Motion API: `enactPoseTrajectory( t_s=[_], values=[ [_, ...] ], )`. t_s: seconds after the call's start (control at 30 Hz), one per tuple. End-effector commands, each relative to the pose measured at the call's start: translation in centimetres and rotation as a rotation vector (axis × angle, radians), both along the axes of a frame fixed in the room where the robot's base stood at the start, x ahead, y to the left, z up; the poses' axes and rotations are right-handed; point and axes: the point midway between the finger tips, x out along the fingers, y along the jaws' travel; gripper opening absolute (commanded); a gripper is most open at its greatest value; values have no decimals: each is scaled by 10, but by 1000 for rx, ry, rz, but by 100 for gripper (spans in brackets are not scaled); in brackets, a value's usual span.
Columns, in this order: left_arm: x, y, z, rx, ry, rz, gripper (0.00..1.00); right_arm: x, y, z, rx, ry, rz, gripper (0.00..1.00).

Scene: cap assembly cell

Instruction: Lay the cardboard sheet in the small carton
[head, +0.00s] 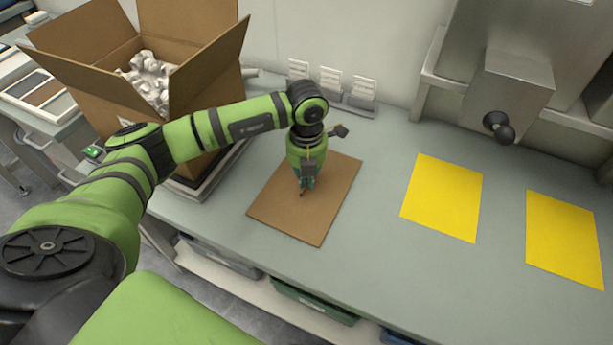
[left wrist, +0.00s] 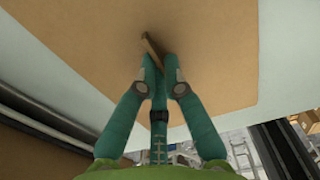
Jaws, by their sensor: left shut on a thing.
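The brown cardboard sheet (head: 278,207) is flat, at or just above the grey-green table, left of the middle in the head view. My left gripper (head: 306,183) points down over its middle. In the left wrist view, the gripper (left wrist: 160,60) is shut on a small upright brown tab (left wrist: 152,46) on the sheet (left wrist: 80,50). My right gripper is not in view.
Two yellow rectangles (head: 443,198) (head: 563,238) lie on the right of the table (head: 400,270). A metal fixture (head: 508,85) with a black knob stands behind them. Small white cards (head: 331,80) stand by the wall. My left arm crosses in front of the carton. The front table middle is clear.

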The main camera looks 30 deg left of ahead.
Motion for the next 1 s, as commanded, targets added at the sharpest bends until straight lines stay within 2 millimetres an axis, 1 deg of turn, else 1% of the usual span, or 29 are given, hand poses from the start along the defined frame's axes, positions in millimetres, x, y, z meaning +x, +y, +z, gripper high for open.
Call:
enactPoseTrajectory(
  t_s=[0.03, 0.2, 0.9, 1.0],
  values=[
    [0, 0, 5, 0, -2, 0, 0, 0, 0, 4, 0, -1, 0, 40],
    [1, 0, 20, 0, -3, 0, 0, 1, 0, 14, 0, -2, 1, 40],
    [1, 0, 76, -1, -2, 0, 0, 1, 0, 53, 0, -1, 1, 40],
    [1, 0, 80, -1, -2, 0, 0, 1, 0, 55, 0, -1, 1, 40]
  ],
)
